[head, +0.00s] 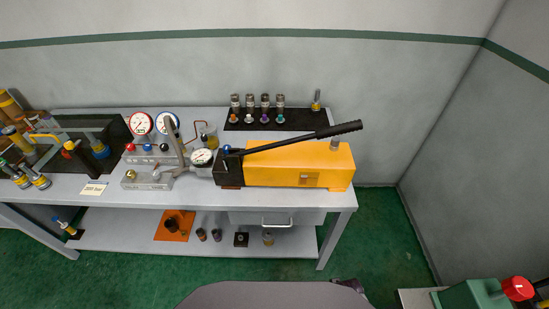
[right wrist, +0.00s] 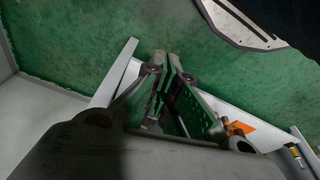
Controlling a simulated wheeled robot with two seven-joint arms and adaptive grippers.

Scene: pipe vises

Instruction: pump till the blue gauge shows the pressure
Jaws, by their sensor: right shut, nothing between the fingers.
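The hand pump (head: 298,168) has a yellow body and a dark head and lies on the right of the bench. Its black lever (head: 300,140) slants up to the right above the body. A card (head: 93,188) seems to read 200 bar. My right gripper (right wrist: 173,75) shows in the right wrist view, shut and empty, with green floor behind it. It touches no pump part there. My left gripper is not in view.
A red gauge (head: 140,123) stands left of the blue one, and a dark-rimmed gauge (head: 201,157) sits by the pump head. Several small fittings stand on a black mat (head: 292,124) behind the pump. A green machine with a red knob (head: 517,288) is at lower right.

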